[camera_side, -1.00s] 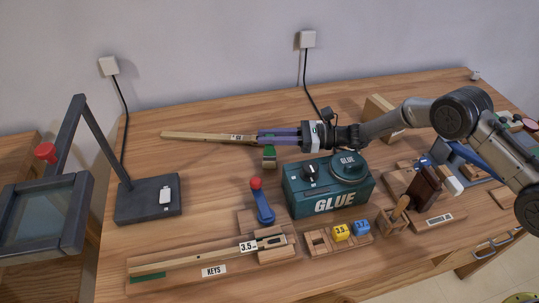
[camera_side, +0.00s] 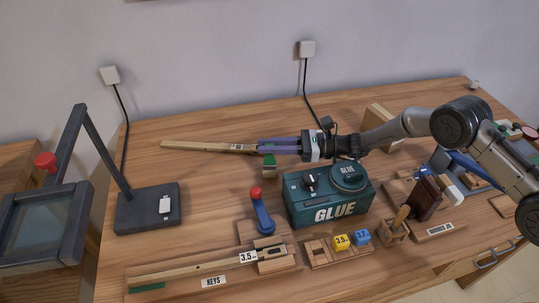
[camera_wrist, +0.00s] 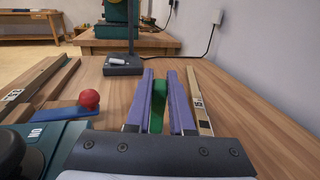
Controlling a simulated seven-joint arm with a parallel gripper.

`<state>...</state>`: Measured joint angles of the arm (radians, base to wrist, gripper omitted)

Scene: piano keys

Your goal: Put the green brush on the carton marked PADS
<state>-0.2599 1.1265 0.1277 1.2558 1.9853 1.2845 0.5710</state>
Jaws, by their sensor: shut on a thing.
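My gripper (camera_side: 264,147) reaches left, low over the middle of the bench. Its two long purple fingers also show in the wrist view (camera_wrist: 161,80). The fingers are shut on the green brush (camera_wrist: 157,108), whose green part shows between them. In the side view the brush (camera_side: 269,161) is a small green and pale wooden piece just below the fingers. Whether it touches the bench I cannot tell. No carton with a readable PADS mark shows in either view.
A teal GLUE box (camera_side: 335,212) stands just in front of my gripper. A long wooden key (camera_side: 195,147) lies beyond the fingertips. A dark stand base (camera_side: 145,212), a blue tool with a red knob (camera_side: 262,215) and a KEYS board (camera_side: 180,285) are nearby.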

